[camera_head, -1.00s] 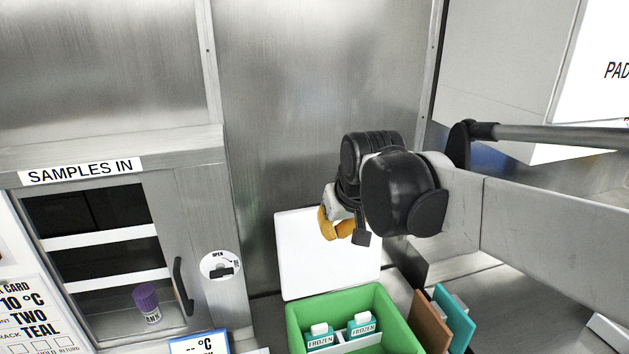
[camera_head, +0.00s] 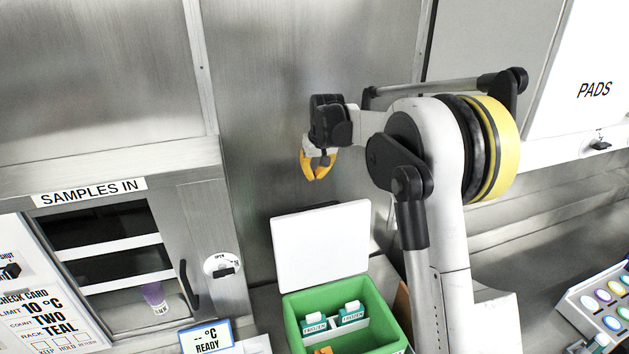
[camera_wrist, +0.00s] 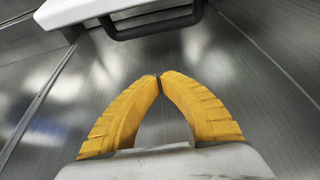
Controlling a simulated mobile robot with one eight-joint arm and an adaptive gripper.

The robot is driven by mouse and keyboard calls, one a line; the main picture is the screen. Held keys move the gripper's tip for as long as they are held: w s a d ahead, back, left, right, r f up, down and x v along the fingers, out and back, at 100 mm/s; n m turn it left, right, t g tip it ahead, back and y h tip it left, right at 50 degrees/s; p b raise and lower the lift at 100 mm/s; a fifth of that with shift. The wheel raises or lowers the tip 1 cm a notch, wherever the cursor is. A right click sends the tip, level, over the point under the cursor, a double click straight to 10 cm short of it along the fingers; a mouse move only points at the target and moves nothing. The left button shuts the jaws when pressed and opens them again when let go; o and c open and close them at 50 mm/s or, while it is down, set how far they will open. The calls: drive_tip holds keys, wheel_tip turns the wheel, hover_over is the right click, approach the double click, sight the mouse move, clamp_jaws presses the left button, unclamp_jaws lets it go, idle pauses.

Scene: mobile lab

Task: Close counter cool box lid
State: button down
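The cool box (camera_head: 373,287) is green and stands on the counter at the bottom centre of the head view. Its white lid (camera_head: 322,245) stands raised, almost upright, at the back of the box. Inside are white-capped teal bottles (camera_head: 314,322) labelled FROZEN and a white divider. My gripper (camera_head: 318,177) has yellow fingers and hangs above the lid's top edge, apart from it. In the wrist view the fingertips (camera_wrist: 159,77) meet with nothing between them. The wrist view does not clearly show the cool box.
The SAMPLES IN cabinet (camera_head: 170,215) with a purple-capped vial (camera_head: 154,297) is on the left. A READY display (camera_head: 207,338) stands left of the box. A PADS cabinet (camera_head: 590,90) is upper right. A tray of coloured round items (camera_head: 603,305) is lower right. A steel wall stands behind.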

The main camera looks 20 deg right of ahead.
wheel_tip(320, 180, down, 8)
drive_tip(key=p, duration=0.1)
drive_tip(key=shift+s+f, duration=0.15)
drive_tip(key=shift+s, duration=0.15)
drive_tip(key=shift+s, duration=0.2)
idle(0.4)
